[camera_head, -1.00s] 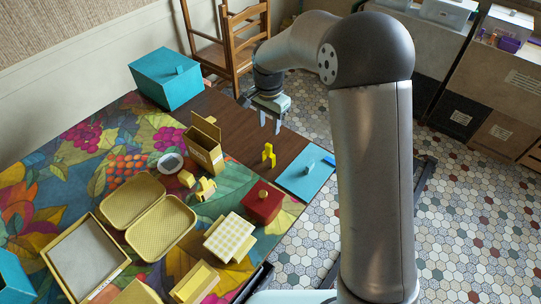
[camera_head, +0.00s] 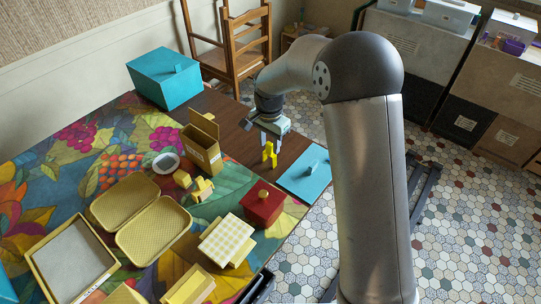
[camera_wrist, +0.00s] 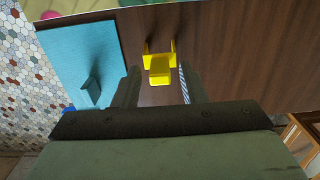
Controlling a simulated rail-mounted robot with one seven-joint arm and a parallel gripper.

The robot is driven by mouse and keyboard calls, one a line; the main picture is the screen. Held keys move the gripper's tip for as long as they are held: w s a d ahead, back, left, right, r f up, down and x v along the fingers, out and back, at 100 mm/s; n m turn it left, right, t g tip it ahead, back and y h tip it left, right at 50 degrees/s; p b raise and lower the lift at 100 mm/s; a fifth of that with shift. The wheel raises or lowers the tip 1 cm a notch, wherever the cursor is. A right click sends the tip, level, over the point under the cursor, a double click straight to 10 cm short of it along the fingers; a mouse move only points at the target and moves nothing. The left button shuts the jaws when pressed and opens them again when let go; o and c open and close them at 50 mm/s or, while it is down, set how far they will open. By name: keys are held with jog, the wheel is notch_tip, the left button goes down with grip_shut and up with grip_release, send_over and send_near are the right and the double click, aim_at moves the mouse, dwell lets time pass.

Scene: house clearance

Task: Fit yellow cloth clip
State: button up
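The yellow cloth clip (camera_head: 270,154) stands upright on the bare brown wood of the table (camera_head: 232,117), just off the edge of the floral cloth (camera_head: 60,160). My gripper (camera_head: 270,143) is low over the table at the clip. In the wrist view the clip (camera_wrist: 160,66) shows in the gap between the two fingertips (camera_wrist: 158,80), with space on both sides. The fingers are open and hold nothing. Whether the tips reach down past the clip's top is hard to tell.
A teal flat panel with a handle (camera_head: 305,174) lies right of the clip. A red box (camera_head: 262,206), an open tan carton (camera_head: 204,150) and small yellow blocks (camera_head: 202,189) stand nearby on the cloth. A teal box (camera_head: 165,80) and wooden chair (camera_head: 235,50) are behind.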

grip_shut()
jog(key=shift+r, duration=0.15)
jog(key=shift+r+p, duration=1.95)
jog(key=shift+r, duration=1)
jog(key=c, duration=0.6)
grip_release()
grip_shut()
